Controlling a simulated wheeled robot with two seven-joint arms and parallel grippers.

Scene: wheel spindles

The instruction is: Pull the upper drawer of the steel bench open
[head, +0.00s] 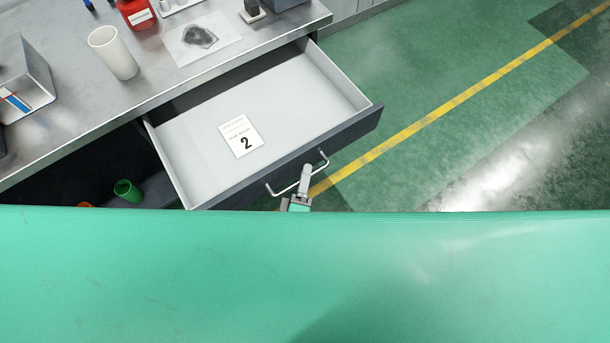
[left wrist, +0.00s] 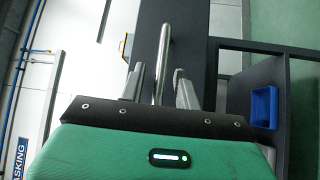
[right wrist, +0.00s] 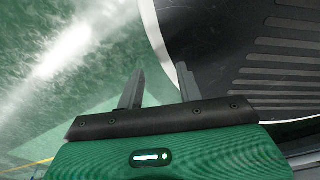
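The upper drawer (head: 195,165) of the steel bench (head: 150,88) stands pulled well out, its light grey inside showing. Its dark front carries a bar handle (head: 323,160). My left gripper (head: 305,172) is at the handle. In the left wrist view the handle (left wrist: 164,50) runs between the two spread fingers of my left gripper (left wrist: 159,88), with a gap visible on each side; contact cannot be made out. My right gripper (right wrist: 160,88) is open and empty in the right wrist view, away from the drawer. My green body hides the lower head view.
A white card marked 2 (head: 241,136) lies in the drawer. A white cup (head: 113,53), a red container (head: 137,14) and a grey holder (head: 28,85) stand on the bench. A green cup (head: 127,190) sits lower left, beneath bench height. Green floor at right is clear.

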